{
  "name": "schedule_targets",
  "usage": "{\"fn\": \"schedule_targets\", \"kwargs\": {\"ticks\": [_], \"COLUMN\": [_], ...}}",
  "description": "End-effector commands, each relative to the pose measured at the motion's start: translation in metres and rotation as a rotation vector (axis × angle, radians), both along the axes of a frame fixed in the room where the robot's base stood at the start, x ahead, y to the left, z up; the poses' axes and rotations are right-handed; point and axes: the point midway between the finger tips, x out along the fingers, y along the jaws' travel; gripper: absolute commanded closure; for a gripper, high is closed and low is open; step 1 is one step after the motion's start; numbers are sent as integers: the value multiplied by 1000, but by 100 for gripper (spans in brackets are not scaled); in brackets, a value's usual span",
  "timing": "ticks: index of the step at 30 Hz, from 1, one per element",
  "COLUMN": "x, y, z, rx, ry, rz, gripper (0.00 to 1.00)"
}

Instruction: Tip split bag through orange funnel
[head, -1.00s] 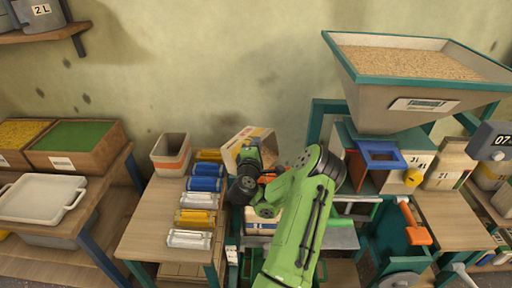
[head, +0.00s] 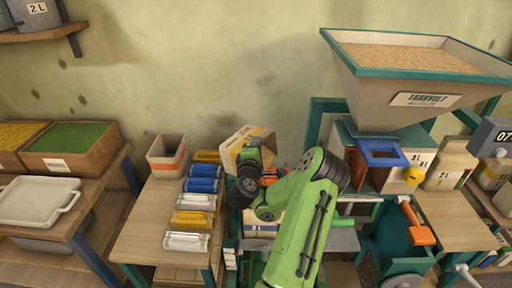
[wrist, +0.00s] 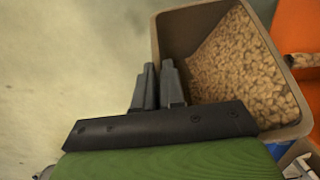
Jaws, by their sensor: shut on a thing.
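The split bag (head: 238,140) is a pale, open-topped container with an orange band, tilted behind my gripper in the head view. In the wrist view the bag (wrist: 205,22) has brown walls and holds tan pellets. My gripper (wrist: 158,78) is shut on its near-left wall; in the head view my gripper (head: 250,165) covers part of it. An orange surface (wrist: 295,22) lies just beyond the bag in the wrist view, with some pellets beside it. It may be the orange funnel, but its shape is cut off. In the head view, only small orange parts (head: 270,178) show beside my gripper.
A large grain hopper (head: 400,95) stands at right, above a blue square frame (head: 383,153) and an orange-handled lever (head: 418,228). Blue, yellow and clear packs (head: 200,185) and an upright bin (head: 167,155) crowd the left bench. A white tray (head: 38,200) is further left.

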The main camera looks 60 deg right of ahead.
Motion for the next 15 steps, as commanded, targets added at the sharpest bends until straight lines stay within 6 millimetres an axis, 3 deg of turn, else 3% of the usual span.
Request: {"fn": "schedule_targets", "kwargs": {"ticks": [15], "x": [-4], "y": [0], "z": [0], "rx": [-7], "ry": [-43], "rz": [0], "gripper": [100]}}
